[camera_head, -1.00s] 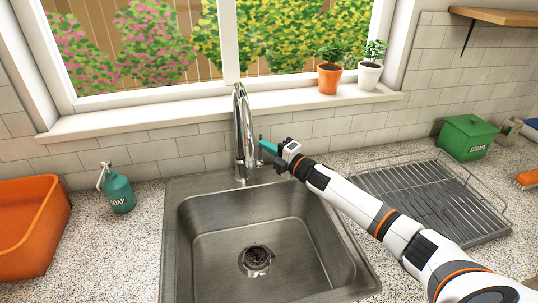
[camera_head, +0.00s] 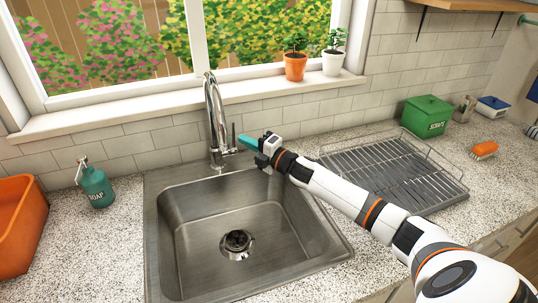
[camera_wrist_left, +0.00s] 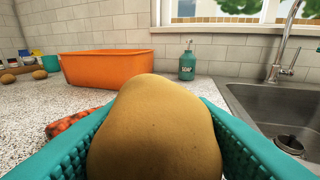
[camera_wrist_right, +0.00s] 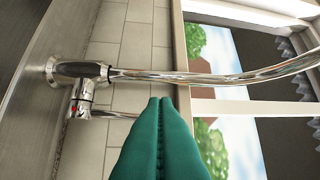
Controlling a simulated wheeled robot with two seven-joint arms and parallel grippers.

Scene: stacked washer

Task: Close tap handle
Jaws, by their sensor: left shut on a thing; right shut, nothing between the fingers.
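The chrome tap (camera_head: 214,120) stands at the back of the sink, with its thin lever handle (camera_head: 233,136) upright on its right side. In the right wrist view the tap handle (camera_wrist_right: 98,114) runs from a body with a red dot towards my fingertips. My right gripper (camera_head: 240,137) is shut and empty, its teal fingertips right beside the handle; I cannot tell whether they touch. They also show in the right wrist view (camera_wrist_right: 160,101). No water shows running. My left gripper is outside the head view; in the left wrist view its teal fingers are shut on a brown potato (camera_wrist_left: 155,130).
The steel sink (camera_head: 190,245) lies below the tap. A soap bottle (camera_head: 96,188) and orange tub (camera_head: 20,225) stand left. A dish rack (camera_head: 395,170), green scraps bin (camera_head: 426,116) and orange brush (camera_head: 484,150) are right. The window sill (camera_head: 130,113) runs behind.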

